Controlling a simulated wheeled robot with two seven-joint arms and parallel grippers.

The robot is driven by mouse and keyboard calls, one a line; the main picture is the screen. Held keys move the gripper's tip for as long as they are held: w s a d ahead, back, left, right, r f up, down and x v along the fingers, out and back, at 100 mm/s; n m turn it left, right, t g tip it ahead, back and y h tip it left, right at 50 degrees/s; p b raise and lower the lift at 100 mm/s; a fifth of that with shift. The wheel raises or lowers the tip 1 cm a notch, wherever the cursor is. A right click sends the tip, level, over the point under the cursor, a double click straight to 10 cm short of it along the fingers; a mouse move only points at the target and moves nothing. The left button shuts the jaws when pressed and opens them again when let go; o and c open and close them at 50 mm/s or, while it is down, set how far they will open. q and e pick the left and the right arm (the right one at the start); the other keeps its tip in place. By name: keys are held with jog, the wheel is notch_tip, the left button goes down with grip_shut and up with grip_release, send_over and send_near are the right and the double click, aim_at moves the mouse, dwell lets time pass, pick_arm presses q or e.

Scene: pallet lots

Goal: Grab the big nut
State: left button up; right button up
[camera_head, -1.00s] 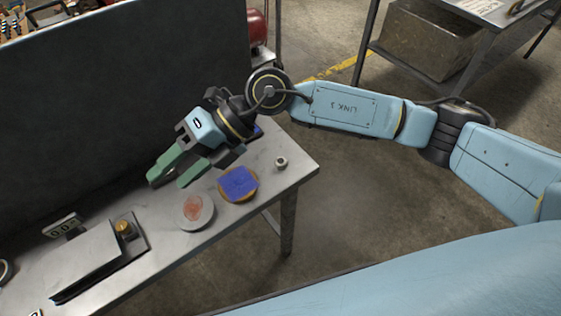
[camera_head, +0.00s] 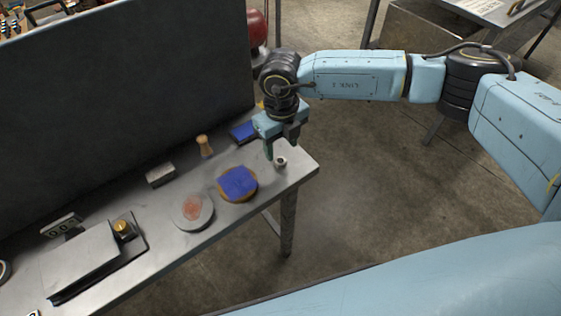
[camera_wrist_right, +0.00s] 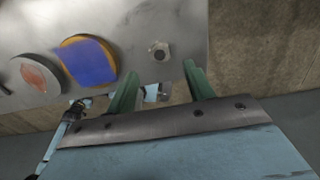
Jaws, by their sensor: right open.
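The big nut (camera_head: 281,162) is a small light metal piece near the right end of the grey table. It also shows in the right wrist view (camera_wrist_right: 159,50), on the tabletop just beyond the fingertips. My left gripper is in no view.
A round wooden piece with a blue patch (camera_head: 238,183) and a grey disc with a reddish patch (camera_head: 193,211) lie left of the nut. A wooden peg (camera_head: 204,146), a blue block (camera_head: 243,132) and a scale (camera_head: 85,262) are farther along. A dark panel (camera_head: 120,90) stands behind.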

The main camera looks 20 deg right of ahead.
aim_at(281, 160)
jog(key=shift+w+f, duration=0.2)
jog(key=shift+f, duration=2.55)
jog(key=shift+c, duration=0.4)
jog(key=c, duration=1)
